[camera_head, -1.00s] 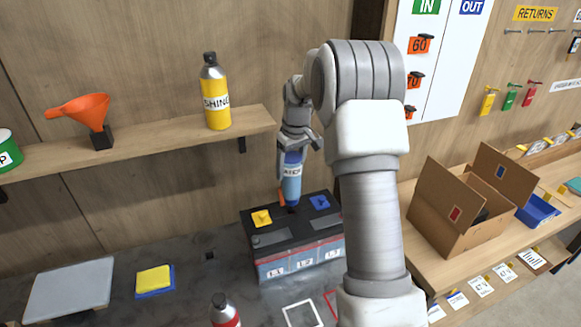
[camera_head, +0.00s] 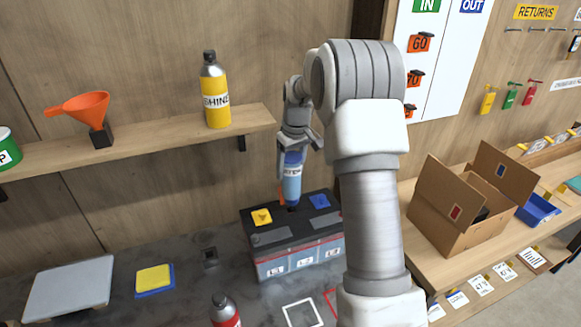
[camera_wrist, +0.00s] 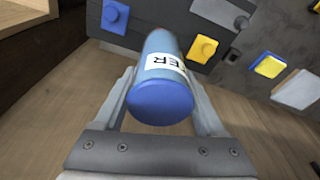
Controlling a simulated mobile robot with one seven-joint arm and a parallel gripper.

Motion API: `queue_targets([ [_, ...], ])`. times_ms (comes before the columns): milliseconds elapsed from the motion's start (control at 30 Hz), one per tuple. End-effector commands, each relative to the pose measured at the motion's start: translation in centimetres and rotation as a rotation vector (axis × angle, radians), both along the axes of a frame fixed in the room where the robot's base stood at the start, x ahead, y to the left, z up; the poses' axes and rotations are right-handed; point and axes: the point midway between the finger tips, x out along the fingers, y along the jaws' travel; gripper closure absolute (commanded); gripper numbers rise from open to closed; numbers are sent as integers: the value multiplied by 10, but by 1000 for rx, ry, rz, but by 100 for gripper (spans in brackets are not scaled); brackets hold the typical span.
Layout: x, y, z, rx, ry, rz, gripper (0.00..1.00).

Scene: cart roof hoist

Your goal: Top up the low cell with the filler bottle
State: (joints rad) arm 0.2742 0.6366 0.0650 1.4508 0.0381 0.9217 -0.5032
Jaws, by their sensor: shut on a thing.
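My gripper (camera_head: 294,147) is shut on a blue filler bottle (camera_head: 291,183) with a white label. The bottle is upside down, its tip at the top of a black battery (camera_head: 285,236), which stands on the dark bench. In the wrist view the bottle (camera_wrist: 160,80) lies between my gripper's fingers (camera_wrist: 160,105), blue base toward the camera. The battery has several labelled cells on its front, a yellow cap (camera_head: 261,217) and a blue cap (camera_head: 320,201) on top. An orange piece shows beside the bottle's tip. The tip's contact with the opening is hidden.
On the bench are a yellow-and-blue sponge (camera_head: 154,280), a grey plate (camera_head: 69,288) and a red bottle (camera_head: 224,312). A cardboard box (camera_head: 450,220) stands at right.

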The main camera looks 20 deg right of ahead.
Motion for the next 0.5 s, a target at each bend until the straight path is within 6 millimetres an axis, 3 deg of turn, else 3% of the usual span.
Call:
queue_targets([
  [500,0,0,-8,-1,-1,0,100],
])
